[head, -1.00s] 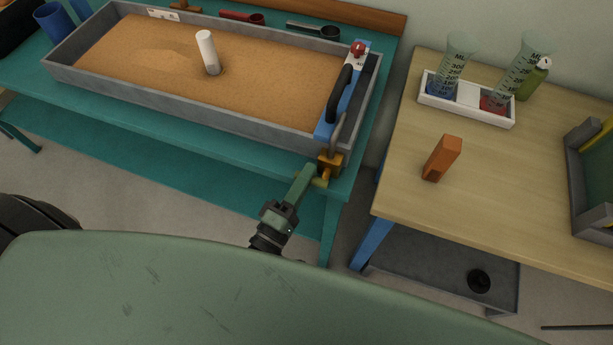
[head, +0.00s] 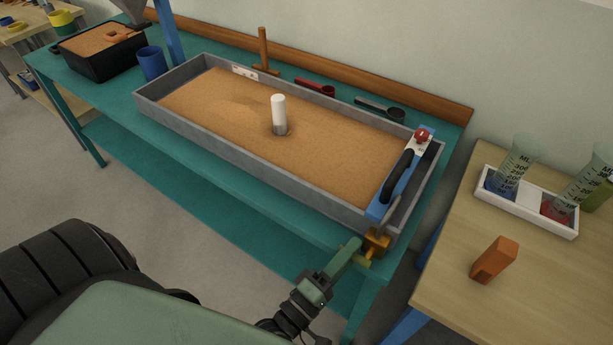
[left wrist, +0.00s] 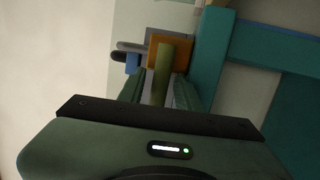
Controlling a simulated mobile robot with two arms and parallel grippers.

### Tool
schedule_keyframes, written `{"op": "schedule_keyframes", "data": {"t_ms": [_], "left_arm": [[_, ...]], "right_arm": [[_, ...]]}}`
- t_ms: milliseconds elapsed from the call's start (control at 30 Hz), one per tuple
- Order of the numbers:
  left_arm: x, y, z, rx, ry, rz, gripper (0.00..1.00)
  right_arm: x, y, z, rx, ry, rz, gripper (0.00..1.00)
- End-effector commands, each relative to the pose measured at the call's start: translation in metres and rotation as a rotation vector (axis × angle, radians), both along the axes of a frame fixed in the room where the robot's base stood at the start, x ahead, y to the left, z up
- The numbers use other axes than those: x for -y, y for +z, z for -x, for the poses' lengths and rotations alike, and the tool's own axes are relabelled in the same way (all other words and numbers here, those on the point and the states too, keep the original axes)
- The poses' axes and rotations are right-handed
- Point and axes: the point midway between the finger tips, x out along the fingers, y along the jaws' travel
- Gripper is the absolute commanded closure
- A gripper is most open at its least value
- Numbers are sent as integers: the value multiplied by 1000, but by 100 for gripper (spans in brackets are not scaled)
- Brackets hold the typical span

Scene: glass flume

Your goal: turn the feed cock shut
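The feed cock (head: 376,242) is a brass-coloured block with a yellowish handle, at the front right corner of the grey sand tray (head: 290,187). My left gripper (head: 352,252) is at the handle, reaching in from below in the head view. In the left wrist view the olive-yellow handle (left wrist: 162,72) stands between the two green fingers (left wrist: 162,92), which look closed on it. The brass body (left wrist: 182,48) shows behind the handle. The fingers hide part of the handle. My right gripper is not in view.
A blue bar with a black hose (head: 398,178) and red knob crosses the tray's right end. A white cylinder (head: 279,112) stands in the sand. A wooden table (head: 455,235) to the right holds an orange block (head: 494,259) and a white rack (head: 527,203) with graduated beakers.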

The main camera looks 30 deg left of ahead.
Motion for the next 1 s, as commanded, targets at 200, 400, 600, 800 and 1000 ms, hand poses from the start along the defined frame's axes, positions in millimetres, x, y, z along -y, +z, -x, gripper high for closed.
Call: {"op": "schedule_keyframes", "data": {"t_ms": [200,400,600,800,1000], "left_arm": [[-1,9,0,0,-1,-116,60],[1,22,0,10,-2,-370,60],[6,30,0,19,-1,-625,60],[12,36,0,29,-2,-855,60],[0,22,38,24,-3,-850,60]], "right_arm": [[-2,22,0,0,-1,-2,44],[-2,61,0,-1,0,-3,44],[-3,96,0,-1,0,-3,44],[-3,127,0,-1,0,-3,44],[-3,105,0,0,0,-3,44]]}}
